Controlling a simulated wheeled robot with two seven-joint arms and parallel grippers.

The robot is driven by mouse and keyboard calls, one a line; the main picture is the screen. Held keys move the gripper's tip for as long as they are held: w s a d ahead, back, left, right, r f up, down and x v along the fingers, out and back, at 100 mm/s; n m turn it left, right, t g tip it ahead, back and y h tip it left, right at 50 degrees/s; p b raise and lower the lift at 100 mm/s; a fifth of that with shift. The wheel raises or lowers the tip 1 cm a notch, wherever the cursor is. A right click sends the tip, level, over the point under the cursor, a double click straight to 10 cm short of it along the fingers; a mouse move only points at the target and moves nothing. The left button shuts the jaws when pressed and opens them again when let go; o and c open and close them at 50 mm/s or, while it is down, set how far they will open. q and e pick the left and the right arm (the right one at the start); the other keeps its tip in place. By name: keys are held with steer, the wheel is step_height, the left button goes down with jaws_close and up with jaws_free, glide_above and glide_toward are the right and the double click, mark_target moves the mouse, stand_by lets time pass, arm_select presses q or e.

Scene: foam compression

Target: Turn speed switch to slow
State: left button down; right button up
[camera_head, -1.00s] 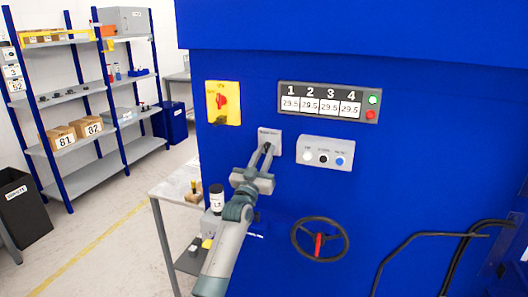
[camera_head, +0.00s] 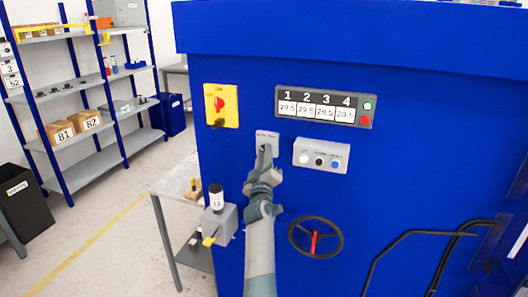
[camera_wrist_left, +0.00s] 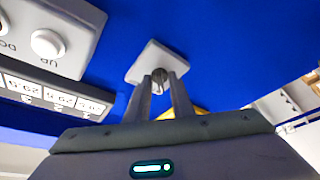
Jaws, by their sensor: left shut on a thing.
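The speed switch is on a small light grey plate (camera_head: 268,134) on the blue machine's front, left of the button box. Its knob is mostly hidden by my gripper in the head view. My left gripper (camera_head: 265,150) is at the plate, its fingers shut on the switch knob. The left wrist view shows the plate (camera_wrist_left: 147,61) and the dark knob (camera_wrist_left: 159,77) between the two fingertips. The knob's setting and the plate's label cannot be read. My right gripper is not in view.
A grey box with white, black and blue buttons (camera_head: 321,155) sits close right of the switch. A yellow panel with a red rotary switch (camera_head: 220,105) is upper left. A numbered display (camera_head: 323,106) is above. A black handwheel (camera_head: 316,237) is below right. A small table stands left.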

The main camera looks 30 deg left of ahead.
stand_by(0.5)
arm_select(q)
steer(key=c, duration=1.9)
jaws_free()
